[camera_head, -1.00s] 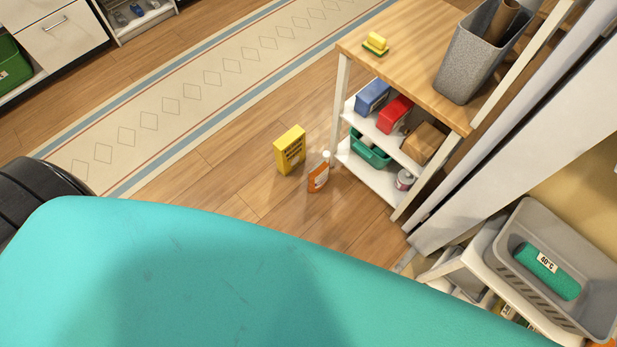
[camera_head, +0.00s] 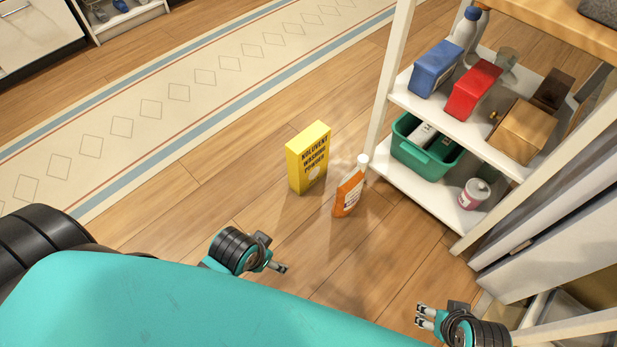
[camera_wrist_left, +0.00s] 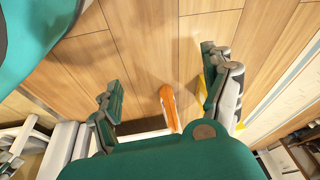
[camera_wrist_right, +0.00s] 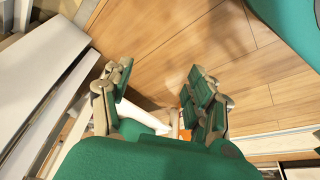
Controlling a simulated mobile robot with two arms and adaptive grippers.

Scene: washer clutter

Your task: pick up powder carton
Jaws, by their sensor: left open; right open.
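The yellow powder carton (camera_head: 309,160) stands upright on the wooden floor in the middle of the head view. An orange bottle with a white cap (camera_head: 349,192) stands just right of it. In the left wrist view, the orange bottle (camera_wrist_left: 168,105) shows between the fingers, and a bit of yellow, likely the carton, shows behind the right finger. My left gripper (camera_head: 282,268) is open and empty, nearer to me than the carton and lower left of it. My right gripper (camera_head: 420,316) is open and empty at the lower right, apart from the carton. In the right wrist view, its fingers (camera_wrist_right: 155,90) stand apart.
A shelf unit (camera_head: 408,184) stands right of the bottle, holding a blue box (camera_head: 434,70), a red box (camera_head: 472,90), a green bin (camera_head: 435,163) and a can (camera_head: 474,193). A patterned rug (camera_head: 150,108) lies behind. Floor left of the carton is clear.

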